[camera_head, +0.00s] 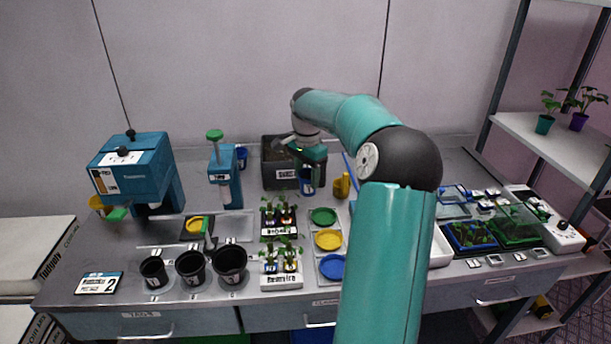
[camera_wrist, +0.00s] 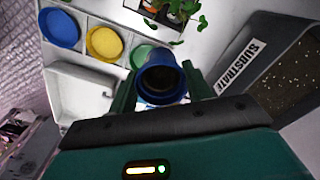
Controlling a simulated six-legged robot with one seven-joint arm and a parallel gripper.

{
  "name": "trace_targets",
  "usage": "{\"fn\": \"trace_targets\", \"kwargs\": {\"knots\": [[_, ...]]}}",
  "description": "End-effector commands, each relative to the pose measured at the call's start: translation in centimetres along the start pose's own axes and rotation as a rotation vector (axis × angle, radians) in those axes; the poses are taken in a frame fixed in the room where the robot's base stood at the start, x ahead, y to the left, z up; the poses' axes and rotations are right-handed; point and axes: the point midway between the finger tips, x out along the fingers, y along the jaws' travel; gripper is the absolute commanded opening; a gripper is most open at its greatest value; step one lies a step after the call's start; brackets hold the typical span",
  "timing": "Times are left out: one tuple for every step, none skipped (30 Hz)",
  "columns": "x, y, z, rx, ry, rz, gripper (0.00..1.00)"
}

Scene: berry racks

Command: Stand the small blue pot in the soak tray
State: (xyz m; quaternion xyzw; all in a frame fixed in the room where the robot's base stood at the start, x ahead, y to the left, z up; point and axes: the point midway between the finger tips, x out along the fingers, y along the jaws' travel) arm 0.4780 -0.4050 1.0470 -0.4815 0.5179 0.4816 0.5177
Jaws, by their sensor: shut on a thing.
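My gripper (camera_head: 308,172) is shut on a small blue pot (camera_head: 306,187) and holds it above the bench, just right of the substrate bin. In the wrist view the blue pot (camera_wrist: 162,78) sits between the two green fingers, its open mouth facing the camera; its inside is dark and I cannot tell what it holds. A white tray (camera_head: 441,247), which looks like the soak tray, lies to the right, mostly hidden behind my arm. Its pale walled hollow also shows in the wrist view (camera_wrist: 85,92), left of the pot. The pot is apart from it.
Green (camera_head: 323,216), yellow (camera_head: 328,239) and blue (camera_head: 331,267) saucers lie between the plant racks and my arm. A grey substrate bin (camera_head: 281,180) and yellow object (camera_head: 342,186) flank the pot. Black pots (camera_head: 191,267) stand front left. Seedling trays (camera_head: 470,236) lie right.

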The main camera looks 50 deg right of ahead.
Motion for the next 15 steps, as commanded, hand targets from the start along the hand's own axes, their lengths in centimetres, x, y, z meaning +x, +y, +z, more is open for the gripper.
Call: {"fn": "trace_targets", "kwargs": {"knots": [[-0.5,0.7,0.5,-0.001,0.003,0.000,0.24],[-0.7,1.0,0.7,-0.001,0.004,0.001,0.24],[-0.9,1.5,1.0,0.001,0.003,0.001,0.24],[-1.1,1.9,1.3,0.002,0.003,0.001,0.24],[-1.3,2.2,1.5,0.001,0.004,0.001,0.24],[-1.5,2.6,1.8,0.000,0.003,0.000,0.24],[-1.7,2.9,2.0,0.000,0.003,0.000,0.24],[-1.8,3.2,2.2,0.000,0.004,0.000,0.24],[-2.0,3.6,2.5,0.002,0.003,0.000,0.24],[-2.1,3.8,2.7,0.002,0.003,0.000,0.24],[-2.3,4.0,2.9,0.001,0.003,0.000,0.24],[-2.4,4.3,3.1,0.000,0.002,0.000,0.24],[-2.5,4.5,3.2,0.000,0.002,0.000,0.24],[-2.6,4.6,3.4,0.000,0.002,0.000,0.24],[-2.7,4.8,3.5,-0.001,0.001,0.000,0.24]]}}
